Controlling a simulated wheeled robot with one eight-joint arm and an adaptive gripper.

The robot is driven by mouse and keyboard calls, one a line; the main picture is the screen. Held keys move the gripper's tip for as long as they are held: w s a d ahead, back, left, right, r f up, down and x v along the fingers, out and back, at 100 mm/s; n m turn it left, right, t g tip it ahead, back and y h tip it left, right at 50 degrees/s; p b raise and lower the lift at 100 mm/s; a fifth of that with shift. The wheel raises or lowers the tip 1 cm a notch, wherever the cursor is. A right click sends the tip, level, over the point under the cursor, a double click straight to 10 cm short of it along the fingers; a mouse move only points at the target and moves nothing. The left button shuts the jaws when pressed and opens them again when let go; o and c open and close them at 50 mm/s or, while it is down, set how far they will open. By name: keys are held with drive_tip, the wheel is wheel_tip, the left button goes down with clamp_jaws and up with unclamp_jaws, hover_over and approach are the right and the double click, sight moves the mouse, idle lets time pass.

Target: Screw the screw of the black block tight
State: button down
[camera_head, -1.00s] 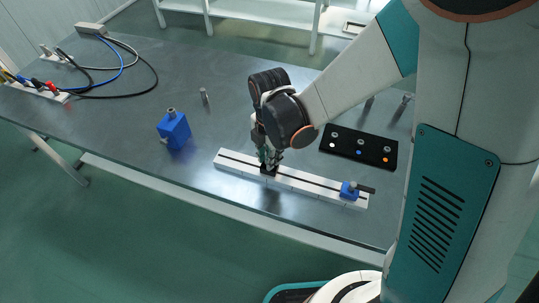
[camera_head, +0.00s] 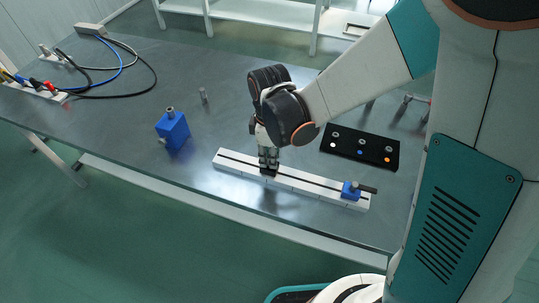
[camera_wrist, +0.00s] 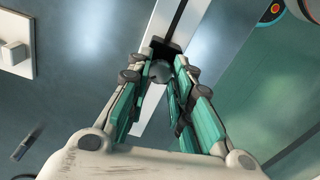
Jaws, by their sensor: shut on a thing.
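The black block (camera_head: 269,171) sits on the white slotted rail (camera_head: 305,183) near its middle, and it also shows in the wrist view (camera_wrist: 165,45). Its screw (camera_wrist: 160,71) shows as a round grey head between my fingertips in the wrist view. My gripper (camera_head: 268,161) points down over the black block, with its fingers shut on the screw. In the wrist view my gripper (camera_wrist: 162,69) has a teal-padded finger on each side of the screw head. The fingers hide most of the screw in the head view.
A blue block (camera_head: 351,190) with a dark handle sits at the rail's right end. A larger blue block (camera_head: 173,130) stands left of the rail. A black panel (camera_head: 360,148) lies behind it. Cables (camera_head: 122,66) lie at the far left. The table (camera_head: 120,125) is clear at left.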

drive_tip(key=m, duration=0.7)
drive_tip(key=shift+b, duration=0.3)
drive_tip(key=m, duration=0.7)
drive_tip(key=shift+m, duration=0.3)
drive_tip(key=m, duration=0.6)
drive_tip(key=shift+b, duration=0.3)
drive_tip(key=m, duration=0.6)
drive_tip(key=shift+d, duration=0.1)
drive_tip(key=shift+m, duration=0.3)
drive_tip(key=c, duration=1.4)
unclamp_jaws()
